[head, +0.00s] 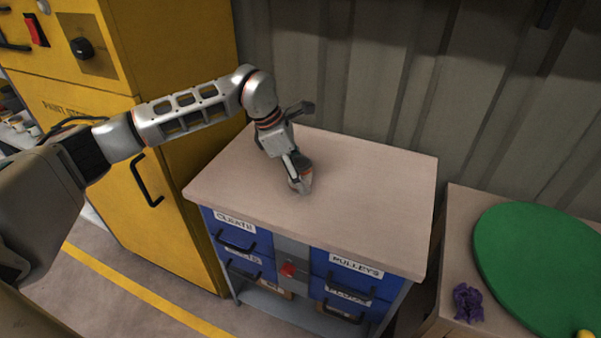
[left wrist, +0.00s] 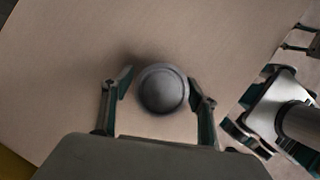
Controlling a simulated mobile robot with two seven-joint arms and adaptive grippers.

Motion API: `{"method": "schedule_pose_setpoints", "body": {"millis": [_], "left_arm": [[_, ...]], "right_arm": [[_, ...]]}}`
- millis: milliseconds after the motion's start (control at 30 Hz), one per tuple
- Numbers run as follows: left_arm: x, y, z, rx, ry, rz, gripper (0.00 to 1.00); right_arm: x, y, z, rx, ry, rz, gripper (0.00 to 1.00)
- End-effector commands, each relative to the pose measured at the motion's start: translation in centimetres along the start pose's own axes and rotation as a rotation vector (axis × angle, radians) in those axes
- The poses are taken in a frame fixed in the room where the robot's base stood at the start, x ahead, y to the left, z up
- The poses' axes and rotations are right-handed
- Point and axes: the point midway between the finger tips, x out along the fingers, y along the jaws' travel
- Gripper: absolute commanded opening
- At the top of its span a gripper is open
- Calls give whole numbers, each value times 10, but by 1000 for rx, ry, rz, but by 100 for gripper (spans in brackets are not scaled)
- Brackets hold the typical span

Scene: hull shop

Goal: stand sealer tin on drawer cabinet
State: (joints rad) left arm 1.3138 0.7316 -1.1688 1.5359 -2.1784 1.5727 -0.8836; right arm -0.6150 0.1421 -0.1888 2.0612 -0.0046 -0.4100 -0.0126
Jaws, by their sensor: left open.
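The sealer tin (left wrist: 161,88) shows in the left wrist view as a round dark grey lid, standing upright over the cabinet top. In the head view the tin (head: 303,184) is small and partly hidden by my left gripper (head: 299,176). The drawer cabinet has a pale top (head: 370,190) and blue drawers, with the tin on its left half. In the left wrist view my left gripper (left wrist: 160,98) is open, one finger on each side of the tin, with a gap showing at least on the right.
A yellow paint store cabinet (head: 180,180) stands at the left, close to the drawer cabinet. A ribbed metal wall (head: 400,80) rises behind. At the right a bench holds a green disc (head: 540,265) and a purple crumpled rag (head: 467,302). The right part of the cabinet top is clear.

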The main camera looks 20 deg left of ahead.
Motion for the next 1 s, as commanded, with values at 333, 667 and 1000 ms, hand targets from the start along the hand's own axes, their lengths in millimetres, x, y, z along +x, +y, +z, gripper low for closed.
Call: {"method": "schedule_pose_setpoints", "body": {"millis": [333,667,1000], "left_arm": [[-46,1,2,1,-2,6,58],[-106,1,2,0,-1,4,58],[-122,0,1,0,1,0,58]], "right_arm": [[-2,2,-9,3,12,2,40],[-5,1,-14,12,17,-2,40],[-6,-1,-14,15,15,-5,40]]}}
